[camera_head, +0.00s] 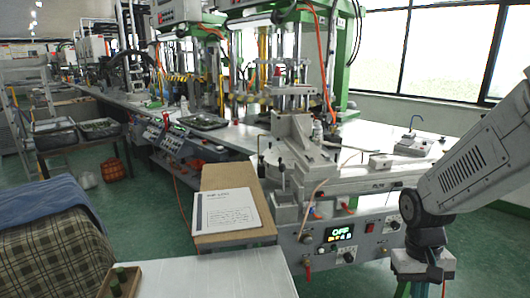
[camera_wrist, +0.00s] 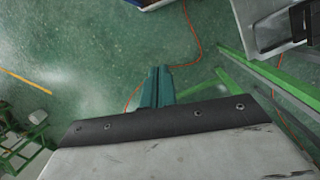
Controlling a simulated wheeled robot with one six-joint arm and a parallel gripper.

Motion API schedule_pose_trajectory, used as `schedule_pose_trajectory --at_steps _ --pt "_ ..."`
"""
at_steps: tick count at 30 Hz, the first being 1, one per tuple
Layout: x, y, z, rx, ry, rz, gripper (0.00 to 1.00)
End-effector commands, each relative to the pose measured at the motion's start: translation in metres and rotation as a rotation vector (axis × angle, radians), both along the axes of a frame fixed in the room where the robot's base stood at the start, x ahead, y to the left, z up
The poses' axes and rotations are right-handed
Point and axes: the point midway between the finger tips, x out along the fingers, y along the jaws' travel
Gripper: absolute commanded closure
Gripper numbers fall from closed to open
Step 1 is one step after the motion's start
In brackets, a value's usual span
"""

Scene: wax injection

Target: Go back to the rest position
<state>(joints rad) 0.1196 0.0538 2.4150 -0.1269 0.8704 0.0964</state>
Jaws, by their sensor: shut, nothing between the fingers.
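My gripper (camera_wrist: 157,72) shows in the wrist view as two teal fingers side by side, shut with nothing between them. They point down over the green floor (camera_wrist: 90,45). In the head view my pale arm comes in from the right edge, with its dark wrist joint at the front right of the wax injection machine (camera_head: 340,235). The gripper's fingertips cannot be made out clearly there. A pale surface with a dark bolted edge fills the bottom of the wrist view and hides the base of the fingers.
In the head view, a sheet of paper (camera_head: 227,210) lies on a brown board (camera_head: 235,178) left of the machine. A white table (camera_head: 215,277) stands in front, with a wooden tray (camera_head: 122,280) on it. Green frame bars (camera_wrist: 270,75) are right of my gripper in the wrist view.

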Motion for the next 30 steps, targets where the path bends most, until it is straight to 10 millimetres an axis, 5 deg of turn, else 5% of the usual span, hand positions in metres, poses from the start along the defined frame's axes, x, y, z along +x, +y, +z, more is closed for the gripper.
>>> schedule_pose_trajectory --at_steps 6,15,30 --pt "-0.049 0.020 0.060 0.037 0.014 0.036 1.00" --pt "-0.108 0.044 0.116 0.078 -0.057 0.075 1.00" --pt "-0.136 0.057 0.163 0.076 -0.313 0.125 1.00"
